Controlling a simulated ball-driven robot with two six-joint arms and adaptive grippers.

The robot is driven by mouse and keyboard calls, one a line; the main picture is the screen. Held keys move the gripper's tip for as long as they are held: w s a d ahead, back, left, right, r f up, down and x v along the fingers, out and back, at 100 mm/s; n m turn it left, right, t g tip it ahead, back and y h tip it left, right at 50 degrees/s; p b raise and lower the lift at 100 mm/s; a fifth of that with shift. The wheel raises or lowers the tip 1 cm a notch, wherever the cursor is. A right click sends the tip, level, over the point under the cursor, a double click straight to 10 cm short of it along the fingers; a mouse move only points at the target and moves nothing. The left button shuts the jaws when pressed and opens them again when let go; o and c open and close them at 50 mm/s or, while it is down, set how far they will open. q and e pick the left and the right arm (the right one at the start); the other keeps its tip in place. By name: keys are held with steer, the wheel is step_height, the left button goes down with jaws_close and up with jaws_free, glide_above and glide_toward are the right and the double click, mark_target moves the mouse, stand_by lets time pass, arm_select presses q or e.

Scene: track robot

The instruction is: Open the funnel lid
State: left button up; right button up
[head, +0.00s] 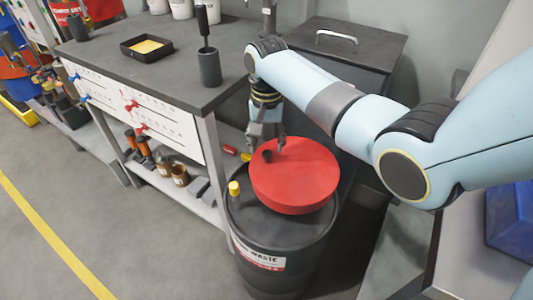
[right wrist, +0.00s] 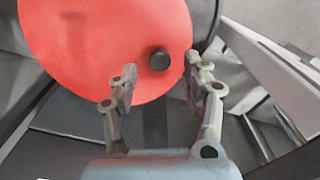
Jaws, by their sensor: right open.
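The red round funnel lid (head: 305,180) lies shut on top of a black waste drum (head: 280,255). A small black knob (head: 267,156) stands on the lid near its edge on the bench side. My right gripper (head: 266,146) is at that edge, pointing down. In the right wrist view the lid (right wrist: 100,40) fills the upper left, and the knob (right wrist: 159,59) sits just ahead of the gap between the two spread fingers (right wrist: 163,82). The gripper is open and empty; I cannot tell whether a finger touches the lid. My left gripper is out of view.
A dark-topped workbench (head: 160,70) stands left of the drum, with a black tray (head: 147,48) and a black cylinder (head: 210,68) on it. A dark cabinet with a handle (head: 337,38) is behind. A yellow cap (head: 234,188) rises beside the lid. The floor at front left is free.

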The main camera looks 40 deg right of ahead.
mark_target(267, 153)
step_height(267, 153, down, 4)
steer(key=shift+b, duration=0.4)
steer(key=shift+f, duration=0.1)
steer(key=c, duration=0.4)
jaws_close()
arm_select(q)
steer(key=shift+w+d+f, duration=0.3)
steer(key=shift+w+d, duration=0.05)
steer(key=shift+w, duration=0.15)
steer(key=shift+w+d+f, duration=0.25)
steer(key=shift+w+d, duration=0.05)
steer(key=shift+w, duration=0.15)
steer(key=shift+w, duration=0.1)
